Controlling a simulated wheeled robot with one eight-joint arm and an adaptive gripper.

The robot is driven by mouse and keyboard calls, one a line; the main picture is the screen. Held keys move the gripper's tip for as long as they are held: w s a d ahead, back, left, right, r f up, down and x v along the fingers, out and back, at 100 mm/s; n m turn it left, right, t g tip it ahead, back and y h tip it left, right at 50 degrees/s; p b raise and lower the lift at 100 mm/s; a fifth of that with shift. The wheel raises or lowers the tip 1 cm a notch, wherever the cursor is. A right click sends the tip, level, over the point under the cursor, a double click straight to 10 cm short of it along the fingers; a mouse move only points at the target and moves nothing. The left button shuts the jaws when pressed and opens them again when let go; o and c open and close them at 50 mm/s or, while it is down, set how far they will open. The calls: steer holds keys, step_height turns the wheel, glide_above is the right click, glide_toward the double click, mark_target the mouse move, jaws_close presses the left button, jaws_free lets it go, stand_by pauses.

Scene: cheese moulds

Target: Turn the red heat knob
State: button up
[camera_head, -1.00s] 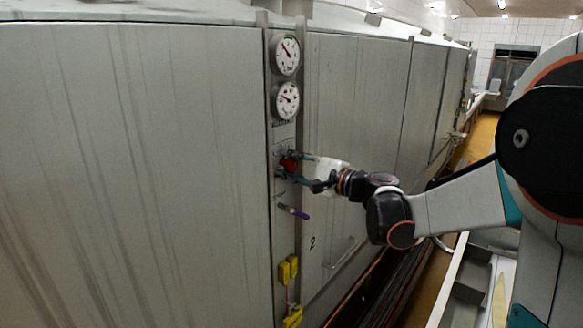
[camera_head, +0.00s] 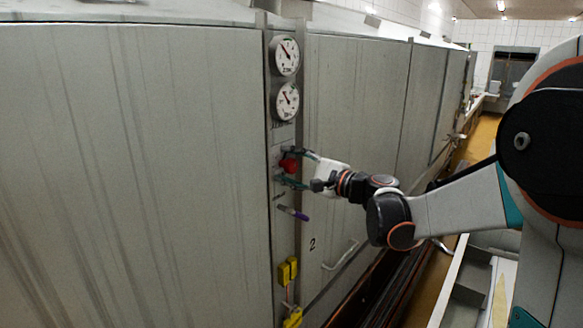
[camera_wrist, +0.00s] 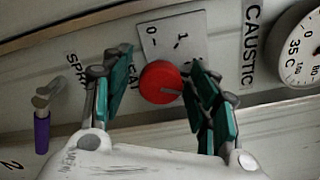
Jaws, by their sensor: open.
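The red heat knob (camera_head: 289,165) sits on the narrow metal control strip, below the two round dials. In the wrist view the red knob (camera_wrist: 161,82) is round, with a darker pointer line toward its lower right, on a grey plate (camera_wrist: 172,38) marked 0 and 1. My gripper (camera_head: 281,167) is open at the strip, with one finger above the knob and one below it. In the wrist view my gripper's (camera_wrist: 160,85) teal finger pads stand to the left and right of the knob. A gap shows on the left; the right pad is very close, and I cannot tell if it touches.
A purple-handled lever (camera_head: 294,212) is below the knob and shows at left in the wrist view (camera_wrist: 42,130). Two dials (camera_head: 286,56) (camera_head: 286,101) are above. Yellow fittings (camera_head: 288,270) are lower on the strip. Large flat metal panels (camera_head: 130,160) flank it.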

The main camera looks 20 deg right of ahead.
steer(key=shift+s, duration=0.1)
steer(key=v, duration=1.1)
steer(key=shift+s+d, duration=0.25)
steer(key=shift+s, duration=0.05)
